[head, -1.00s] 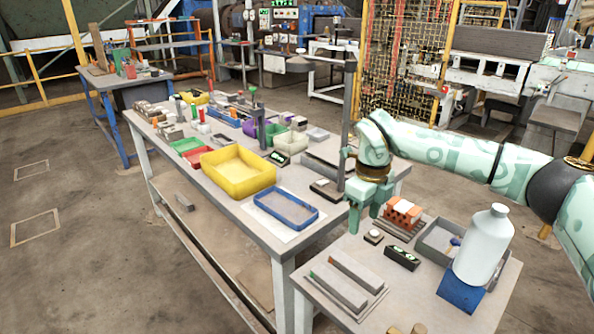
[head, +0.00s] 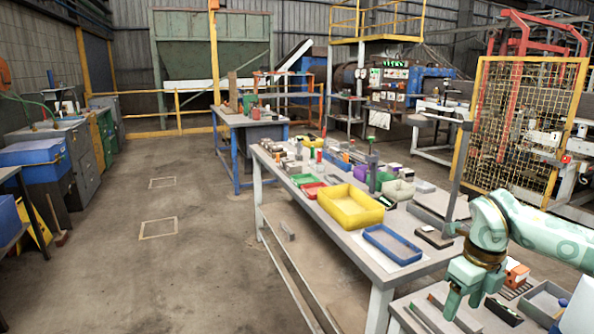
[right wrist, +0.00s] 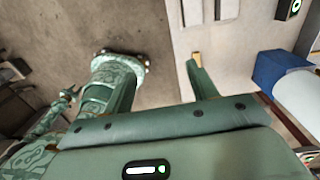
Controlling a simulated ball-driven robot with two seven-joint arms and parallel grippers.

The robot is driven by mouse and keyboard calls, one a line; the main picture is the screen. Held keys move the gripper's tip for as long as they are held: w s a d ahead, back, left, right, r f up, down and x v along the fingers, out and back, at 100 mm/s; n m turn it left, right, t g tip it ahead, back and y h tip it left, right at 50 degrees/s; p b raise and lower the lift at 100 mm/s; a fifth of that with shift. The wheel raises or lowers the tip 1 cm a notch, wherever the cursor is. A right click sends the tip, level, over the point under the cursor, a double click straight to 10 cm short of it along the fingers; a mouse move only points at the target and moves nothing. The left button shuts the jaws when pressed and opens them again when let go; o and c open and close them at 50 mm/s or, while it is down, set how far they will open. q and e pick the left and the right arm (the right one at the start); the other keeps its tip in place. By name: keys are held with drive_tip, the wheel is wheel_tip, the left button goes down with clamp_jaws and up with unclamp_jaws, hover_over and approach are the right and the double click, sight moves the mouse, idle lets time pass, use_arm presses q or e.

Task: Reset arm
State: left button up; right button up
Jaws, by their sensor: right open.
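My right gripper (head: 465,298) is open and empty, fingers down, over the near grey table (head: 400,318) at the lower right of the head view. In the right wrist view its two fingers (right wrist: 160,80) stand apart with nothing between them. An orange brick (head: 516,273) is just right of the gripper, partly hidden by my wrist. My right arm comes in from the right edge. My left gripper is not in the head view.
The long table holds a yellow bin (head: 350,207), a blue-rimmed tray (head: 393,245) and many small items. A white bottle (head: 580,305) is cut by the right edge, near a grey tray (head: 548,300). The floor on the left (head: 120,260) is open.

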drive_tip(key=w+a+f+m+t+y, duration=0.15)
drive_tip(key=a+f+m+y, duration=0.55)
drive_tip(key=a+f+y, duration=0.8)
wheel_tip(320, 180, down, 14)
drive_tip(key=s+a+m+t+h, duration=0.25)
drive_tip(key=m+t+h, duration=0.35)
drive_tip(key=m, duration=0.5)
drive_tip(key=s+d+f+m+h, duration=0.4)
drive_tip(key=s+d+f+m, duration=0.15)
drive_tip(key=s+f, duration=0.5)
drive_tip(key=s+d+f+m+h, duration=0.35)
drive_tip(key=s+f+m, duration=0.35)
drive_tip(key=s+f, duration=0.35)
drive_tip(key=s+f+m+g, duration=0.2)
drive_tip(key=s, duration=0.9)
drive_tip(key=s+d+f+m+g+h, duration=0.1)
drive_tip(key=s+f+m+g, duration=0.1)
drive_tip(key=s, duration=0.9)
drive_tip(key=s+d+f+m+g+h, duration=0.1)
drive_tip(key=s+f+m+g, duration=0.1)
drive_tip(key=s, duration=0.9)
drive_tip(key=shift+g, duration=0.85)
